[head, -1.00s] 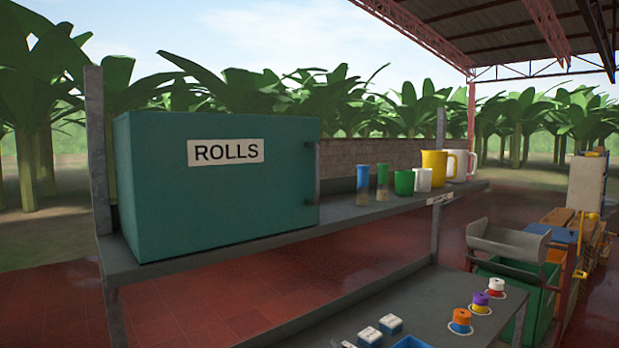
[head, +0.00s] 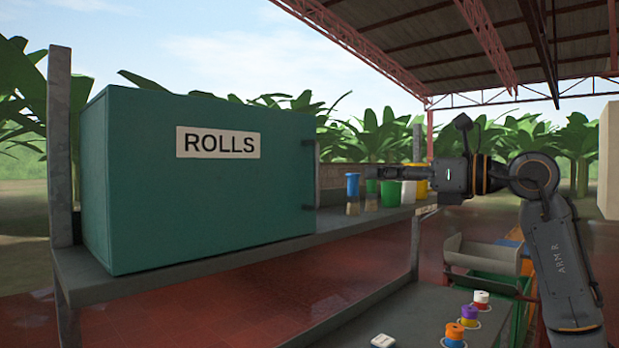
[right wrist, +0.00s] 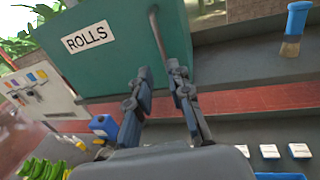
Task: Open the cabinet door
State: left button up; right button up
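The teal cabinet (head: 200,200) stands on a grey shelf, its door shut and labelled ROLLS; it also shows in the right wrist view (right wrist: 110,65). A dark vertical bar handle (head: 316,178) runs along the door's right edge. My right gripper (head: 369,172) points left toward the handle, with a gap between them in the head view. In the right wrist view its two fingers (right wrist: 157,69) are spread with nothing between the tips, and the handle (right wrist: 156,35) lies just beyond them. My left gripper is not in view.
Behind my right gripper on the shelf stand a blue-handled brush (head: 352,192), a green cup (head: 391,194) and a yellow mug (head: 421,187). A lower bench holds several coloured spools (head: 469,315). Free air lies in front of the door.

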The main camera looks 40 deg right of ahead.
jog(key=p, duration=0.9)
send_over(317, 201)
jog(key=shift+w+d, duration=0.2)
jog(key=shift+w, duration=0.1)
grip_shut()
